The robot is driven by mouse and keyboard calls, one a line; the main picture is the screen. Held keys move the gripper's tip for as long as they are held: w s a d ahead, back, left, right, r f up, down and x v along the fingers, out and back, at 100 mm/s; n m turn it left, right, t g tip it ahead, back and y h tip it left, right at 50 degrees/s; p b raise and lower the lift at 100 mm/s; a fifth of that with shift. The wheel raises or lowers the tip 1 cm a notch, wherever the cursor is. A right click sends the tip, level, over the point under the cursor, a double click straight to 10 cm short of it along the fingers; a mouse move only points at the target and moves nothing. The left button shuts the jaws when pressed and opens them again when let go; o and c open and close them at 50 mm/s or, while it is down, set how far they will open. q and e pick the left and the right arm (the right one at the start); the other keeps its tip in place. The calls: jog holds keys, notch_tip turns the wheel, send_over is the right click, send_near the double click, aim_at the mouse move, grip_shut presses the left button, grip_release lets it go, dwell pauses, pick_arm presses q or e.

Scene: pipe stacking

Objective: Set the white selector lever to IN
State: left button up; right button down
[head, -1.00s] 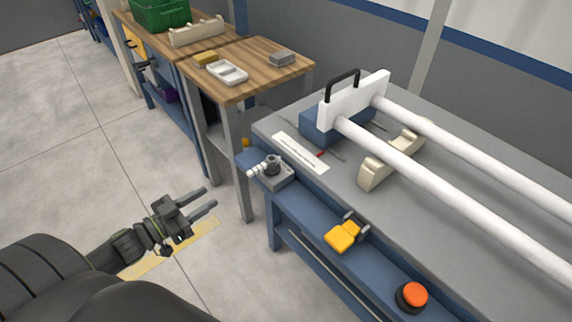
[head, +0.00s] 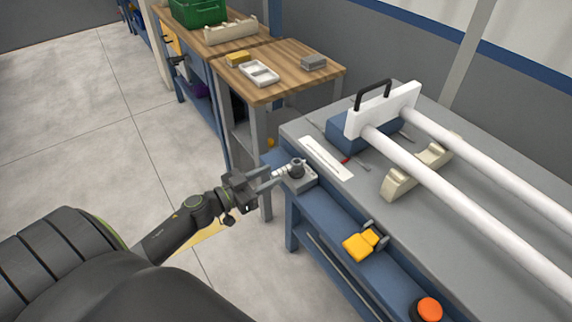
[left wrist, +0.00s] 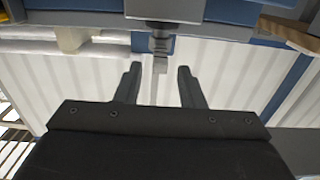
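The white selector lever (head: 281,173) sticks out to the left from a dark round hub (head: 297,168) on a grey selector block (head: 302,182), at the near left corner of the blue bench. My left gripper (head: 272,180) is open, its fingertips close to the lever. In the left wrist view the lever (left wrist: 160,65) shows end-on between the two spread fingers of the left gripper (left wrist: 158,75), apart from both. I cannot read any IN marking. My right gripper is not in view.
A yellow clamp handle (head: 361,246) and an orange-red button (head: 429,309) are along the bench's front ledge. White pipes (head: 455,190) lie across the grey bench top in a cream cradle (head: 402,184). A wooden table (head: 290,75) stands behind.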

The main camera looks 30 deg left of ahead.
aim_at(286, 168)
pick_arm(q)
jog(key=x, duration=0.6)
jog(key=shift+w+p, duration=0.1)
jog(key=shift+p, duration=0.25)
grip_shut()
